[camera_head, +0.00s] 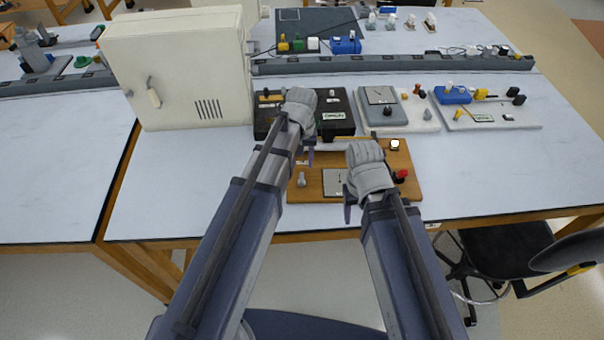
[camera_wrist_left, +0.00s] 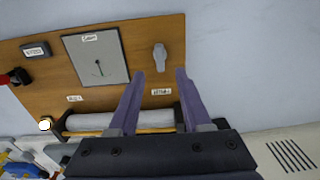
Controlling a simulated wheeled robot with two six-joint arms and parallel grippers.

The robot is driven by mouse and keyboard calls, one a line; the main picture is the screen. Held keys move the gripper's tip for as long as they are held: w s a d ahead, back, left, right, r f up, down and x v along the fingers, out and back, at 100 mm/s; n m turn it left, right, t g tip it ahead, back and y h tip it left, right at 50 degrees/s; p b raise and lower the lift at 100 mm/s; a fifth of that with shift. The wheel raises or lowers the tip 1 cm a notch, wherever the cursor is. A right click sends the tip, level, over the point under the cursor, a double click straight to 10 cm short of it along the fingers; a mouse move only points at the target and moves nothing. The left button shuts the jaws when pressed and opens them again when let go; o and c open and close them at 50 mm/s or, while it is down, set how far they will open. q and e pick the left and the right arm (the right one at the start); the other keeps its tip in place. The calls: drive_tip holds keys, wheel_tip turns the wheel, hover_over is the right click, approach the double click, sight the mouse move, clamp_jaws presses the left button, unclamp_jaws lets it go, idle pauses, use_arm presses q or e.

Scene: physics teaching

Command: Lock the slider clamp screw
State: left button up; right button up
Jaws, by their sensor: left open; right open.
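A wooden board (camera_head: 411,186) lies on the table with a pale plate, a red knob and a grey upright knob (camera_head: 302,180) that looks like the clamp screw. In the left wrist view this grey knob (camera_wrist_left: 160,57) stands just beyond and between the fingertips, untouched. My left gripper (camera_head: 307,156) is open and empty over the board's rear left part; its two purple fingers show in the wrist view (camera_wrist_left: 160,76). A pale bar (camera_wrist_left: 92,121) lies along the board near the finger bases. My right gripper (camera_head: 347,208) is open near the board's front middle; its far finger is hidden.
A large cream cabinet (camera_head: 180,70) stands left of my left arm. A black instrument (camera_head: 342,112) sits behind the board, with a grey one (camera_head: 425,120) to its right. Free tabletop (camera_head: 200,185) lies left of the board.

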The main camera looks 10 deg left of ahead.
sight(302, 177)
use_arm(q)
wheel_tip(302, 177, down, 8)
drive_tip(key=b, duration=0.7)
drive_tip(key=shift+r, duration=0.2)
drive_tip(key=shift+w, duration=0.1)
clamp_jaws()
